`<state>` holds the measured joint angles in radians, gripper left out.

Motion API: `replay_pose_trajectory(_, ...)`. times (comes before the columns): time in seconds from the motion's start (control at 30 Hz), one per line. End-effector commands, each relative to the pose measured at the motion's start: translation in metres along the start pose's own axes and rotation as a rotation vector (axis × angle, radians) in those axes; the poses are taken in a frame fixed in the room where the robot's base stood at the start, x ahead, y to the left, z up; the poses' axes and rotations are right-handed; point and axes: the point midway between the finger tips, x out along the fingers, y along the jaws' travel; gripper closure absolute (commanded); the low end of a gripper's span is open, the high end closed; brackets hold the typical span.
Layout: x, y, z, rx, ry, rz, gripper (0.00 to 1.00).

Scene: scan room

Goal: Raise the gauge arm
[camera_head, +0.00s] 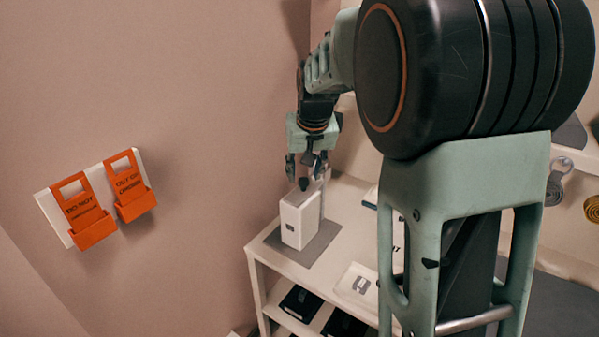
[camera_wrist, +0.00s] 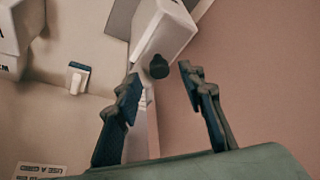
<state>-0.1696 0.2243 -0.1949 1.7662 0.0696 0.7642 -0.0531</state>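A white box-shaped device (camera_head: 299,222) stands upright on a grey mat (camera_head: 318,243) at the left end of the white table. It also shows at the top of the wrist view (camera_wrist: 163,30). A dark round knob (camera_head: 303,184) sits at its upper end. In the wrist view the knob (camera_wrist: 157,67) lies between my fingertips, with a gap visible on the finger sides. My gripper (camera_head: 305,166) is open, just above the device, and appears to hold nothing. Which part is the gauge arm, and whether a finger touches the knob, I cannot tell.
The white table (camera_head: 350,210) has a lower shelf with dark items (camera_head: 301,301). A white card (camera_head: 358,285) lies near its front. An orange-tag holder (camera_head: 97,200) hangs on the left wall. My arm hides much of the right side. The pink wall is close beside the device.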

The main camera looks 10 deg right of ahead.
Motion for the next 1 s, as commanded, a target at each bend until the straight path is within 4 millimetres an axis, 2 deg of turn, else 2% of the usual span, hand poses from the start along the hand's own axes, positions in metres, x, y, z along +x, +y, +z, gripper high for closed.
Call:
replay_pose_trajectory(0.1,0.015,0.000,0.000,0.001,-0.002,0.000,0.63)
replay_pose_trajectory(0.2,0.021,0.001,0.000,0.001,0.000,0.000,0.63)
replay_pose_trajectory(0.53,0.024,0.001,0.000,0.000,0.001,0.000,0.64)
replay_pose_trajectory(0.83,0.023,0.001,0.000,0.000,0.001,0.000,0.97)
replay_pose_trajectory(0.87,0.023,0.001,0.000,0.000,0.001,0.000,1.00)
replay_pose_trajectory(1.0,0.023,0.001,0.000,0.000,0.001,0.000,1.00)
